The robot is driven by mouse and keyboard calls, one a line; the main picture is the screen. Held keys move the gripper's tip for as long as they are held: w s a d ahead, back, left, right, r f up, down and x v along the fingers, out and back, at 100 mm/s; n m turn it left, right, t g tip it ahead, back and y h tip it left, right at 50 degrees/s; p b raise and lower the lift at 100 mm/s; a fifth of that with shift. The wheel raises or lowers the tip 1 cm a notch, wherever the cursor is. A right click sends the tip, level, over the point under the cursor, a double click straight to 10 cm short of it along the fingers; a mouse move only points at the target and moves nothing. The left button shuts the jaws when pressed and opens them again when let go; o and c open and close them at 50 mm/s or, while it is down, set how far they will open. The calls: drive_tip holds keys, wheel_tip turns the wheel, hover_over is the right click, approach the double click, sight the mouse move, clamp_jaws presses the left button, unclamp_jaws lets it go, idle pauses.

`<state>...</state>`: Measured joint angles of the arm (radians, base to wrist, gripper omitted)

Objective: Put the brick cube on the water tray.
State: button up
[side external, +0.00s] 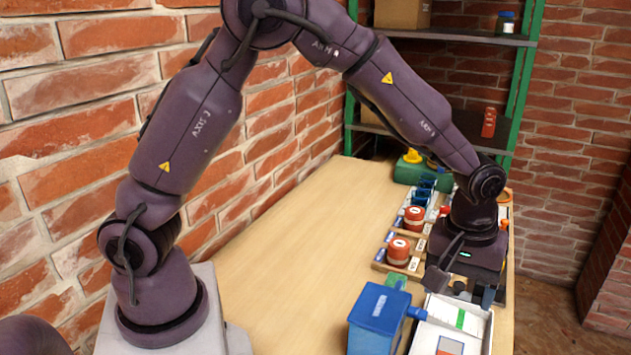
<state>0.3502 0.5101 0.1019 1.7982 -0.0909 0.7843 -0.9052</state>
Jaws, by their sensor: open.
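My gripper (474,292) points down over the right side of the table, just behind a white open tray (487,335). Its jaws are open, and the fingertips are partly hidden and small. I see nothing that I can surely name as the brick cube; my gripper and wrist may hide it. No tray is clearly marked as the water tray. The white tray holds flat items, one with a green strip. A blue box (377,312) with a pale label stands at the tray's left.
Wooden holders with red round pieces (398,250) stand left of my gripper. A green case (408,173) with a yellow item sits at the table's far end. A green-framed shelf (525,95) stands behind. The left and middle of the wooden table (300,260) are clear beside a brick wall.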

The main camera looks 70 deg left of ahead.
drive_tip(key=s+a+r+m+t, duration=0.15)
drive_tip(key=s+a+r, duration=0.25)
drive_tip(key=r, duration=0.4)
drive_tip(key=s+a+r+m+t, duration=0.1)
drive_tip(key=s+a+r+m, duration=0.2)
drive_tip(key=s, duration=0.5)
drive_tip(key=s+a+r+m+t, duration=0.2)
drive_tip(key=s+a+r+m, duration=0.1)
drive_tip(key=s, duration=0.5)
wheel_tip(320, 180, up, 2)
drive_tip(key=shift+s+a+r, duration=0.15)
drive_tip(key=shift+s+a, duration=0.25)
drive_tip(key=shift+a, duration=0.3)
drive_tip(key=shift+m+t, duration=0.25)
